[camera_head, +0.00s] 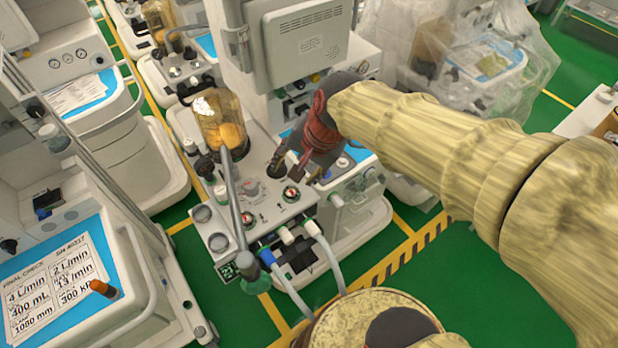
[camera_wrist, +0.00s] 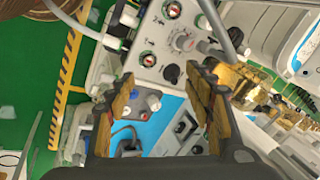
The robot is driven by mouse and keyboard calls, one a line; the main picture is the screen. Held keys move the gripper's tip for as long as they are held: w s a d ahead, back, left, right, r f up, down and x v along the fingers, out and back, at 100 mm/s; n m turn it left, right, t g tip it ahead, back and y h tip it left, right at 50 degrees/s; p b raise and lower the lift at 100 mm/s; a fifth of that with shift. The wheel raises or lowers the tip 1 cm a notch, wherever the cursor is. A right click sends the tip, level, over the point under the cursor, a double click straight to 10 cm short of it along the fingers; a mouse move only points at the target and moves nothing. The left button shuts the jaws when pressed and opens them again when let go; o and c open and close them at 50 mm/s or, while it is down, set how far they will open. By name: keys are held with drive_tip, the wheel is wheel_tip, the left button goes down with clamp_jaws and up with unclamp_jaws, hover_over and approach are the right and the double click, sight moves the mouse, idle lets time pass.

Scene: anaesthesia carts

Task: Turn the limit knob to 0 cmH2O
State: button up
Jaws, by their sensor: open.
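A grey knob with a printed scale around it, which looks like the limit knob, sits on the white panel of the middle cart (camera_head: 222,177) in the head view (camera_head: 251,187). The knob shows more clearly in the wrist view (camera_wrist: 183,42), at upper middle. Its marks are too small to read. My gripper (camera_head: 290,174) hangs above the right part of this panel, to the right of the knob and apart from it. In the wrist view my gripper (camera_wrist: 160,72) has its fingers spread with nothing between them, and the knob lies beyond the fingertips.
Two red-marked round dials (camera_head: 291,193) sit on the panel near the knob. A glass canister (camera_head: 219,120) stands behind it. A grey curved pipe (camera_head: 234,200) rises on the left. White hoses (camera_head: 320,240) leave the front edge. A monitor (camera_head: 305,45) stands behind.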

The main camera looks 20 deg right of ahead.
drive_tip(key=s+n, duration=0.1)
drive_tip(key=s+d+n, duration=0.1)
drive_tip(key=s+r, duration=0.1)
drive_tip(key=shift+s+d+n+t+b, duration=0.25)
drive_tip(key=shift+d+n+t+b, duration=0.05)
drive_tip(key=shift+d+n+b, duration=0.1)
